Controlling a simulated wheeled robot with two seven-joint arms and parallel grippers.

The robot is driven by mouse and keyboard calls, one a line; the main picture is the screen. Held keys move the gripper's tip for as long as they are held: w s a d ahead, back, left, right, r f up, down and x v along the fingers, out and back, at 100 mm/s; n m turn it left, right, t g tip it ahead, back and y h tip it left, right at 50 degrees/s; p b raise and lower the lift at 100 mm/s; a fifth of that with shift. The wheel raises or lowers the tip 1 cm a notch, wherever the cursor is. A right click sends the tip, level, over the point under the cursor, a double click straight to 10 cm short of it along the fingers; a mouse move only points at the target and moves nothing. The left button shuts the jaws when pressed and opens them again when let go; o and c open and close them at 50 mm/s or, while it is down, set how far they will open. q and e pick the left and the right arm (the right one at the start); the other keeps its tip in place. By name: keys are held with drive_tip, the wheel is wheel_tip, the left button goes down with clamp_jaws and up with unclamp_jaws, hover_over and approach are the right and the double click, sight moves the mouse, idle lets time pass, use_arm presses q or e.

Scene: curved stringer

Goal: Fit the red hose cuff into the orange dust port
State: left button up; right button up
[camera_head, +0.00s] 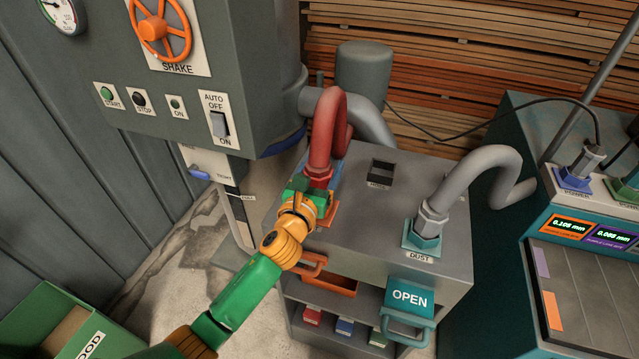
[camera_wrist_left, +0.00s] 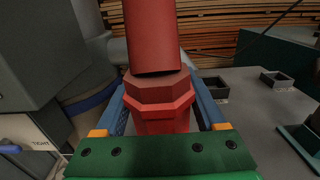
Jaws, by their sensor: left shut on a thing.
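The red hose (camera_head: 324,135) curves down to its red cuff (camera_head: 318,176) above the cabinet top. My left gripper (camera_head: 311,190) is shut on the red cuff. In the left wrist view the octagonal red cuff (camera_wrist_left: 160,98) sits upright between the two blue-grey fingers of my left gripper (camera_wrist_left: 165,115). The orange dust port (camera_head: 330,216) shows as a small orange plate at the gripper's lower right, mostly hidden by it. The cuff's lower end is hidden, so I cannot tell whether it is in the port. My right gripper is not in view.
A grey hose (camera_head: 483,165) stands in a teal port (camera_head: 421,241) to the right on the cabinet top (camera_head: 375,225). A dark square opening (camera_head: 381,172) lies behind. The grey machine (camera_head: 215,75) rises close on the left. A teal OPEN sign (camera_head: 408,298) hangs at the front.

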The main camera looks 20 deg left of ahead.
use_arm(q)
drive_tip(key=f, duration=0.2)
drive_tip(key=f+b, duration=0.1)
drive_tip(key=shift+w+a+f, duration=0.15)
drive_tip(key=shift+w+f, duration=0.05)
drive_tip(key=shift+w, duration=0.1)
drive_tip(key=shift+f, duration=0.35)
